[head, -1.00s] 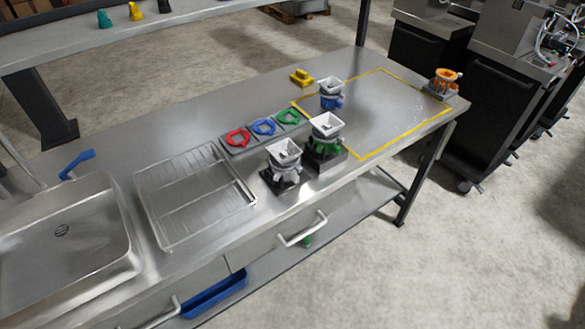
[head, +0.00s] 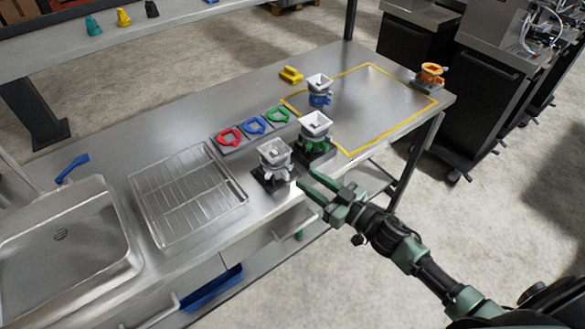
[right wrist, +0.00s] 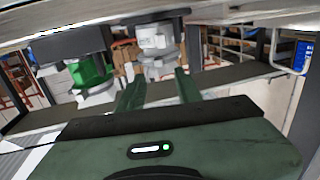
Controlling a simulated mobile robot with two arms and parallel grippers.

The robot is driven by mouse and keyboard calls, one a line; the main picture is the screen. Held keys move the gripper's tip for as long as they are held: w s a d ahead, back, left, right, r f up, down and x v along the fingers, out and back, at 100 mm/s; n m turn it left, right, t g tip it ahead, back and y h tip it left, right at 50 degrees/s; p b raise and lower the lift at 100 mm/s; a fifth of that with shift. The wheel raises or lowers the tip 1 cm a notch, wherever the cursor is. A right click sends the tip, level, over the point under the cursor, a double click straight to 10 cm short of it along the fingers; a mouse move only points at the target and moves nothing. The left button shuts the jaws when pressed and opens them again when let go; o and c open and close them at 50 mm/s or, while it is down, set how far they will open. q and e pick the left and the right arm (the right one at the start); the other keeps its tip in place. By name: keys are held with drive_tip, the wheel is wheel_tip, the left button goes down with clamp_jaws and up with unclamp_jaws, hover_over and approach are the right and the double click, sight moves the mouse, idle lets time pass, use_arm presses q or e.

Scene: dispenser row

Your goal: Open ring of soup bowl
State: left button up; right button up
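Several bowl-like dispensers with square white tops stand on the steel table; I cannot tell which the task calls the soup bowl. A grey-ringed dispenser (head: 274,160) and a green-ringed dispenser (head: 315,132) stand near the front edge on dark bases. A blue-ringed one (head: 319,90) stands behind, and an orange one (head: 430,76) at the far right corner. My right gripper (head: 305,184) is open and empty, just in front of the grey and green dispensers, apart from both. In the right wrist view, the grey dispenser (right wrist: 155,42) shows beyond the parted fingers, the green one (right wrist: 88,72) to the left.
Red (head: 229,138), blue (head: 254,125) and green (head: 279,115) rings lie on a grey holder behind the dispensers. A wire rack tray (head: 187,195) and sink (head: 65,240) are at left. A yellow block (head: 291,75) lies near the back. The yellow-taped area is mostly clear.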

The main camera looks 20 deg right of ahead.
sight(291, 168)
drive_tip(key=p+x, duration=0.1)
drive_tip(key=x, duration=0.4)
drive_tip(key=shift+w+a, duration=0.15)
drive_tip(key=shift+w, duration=0.2)
clamp_jaws()
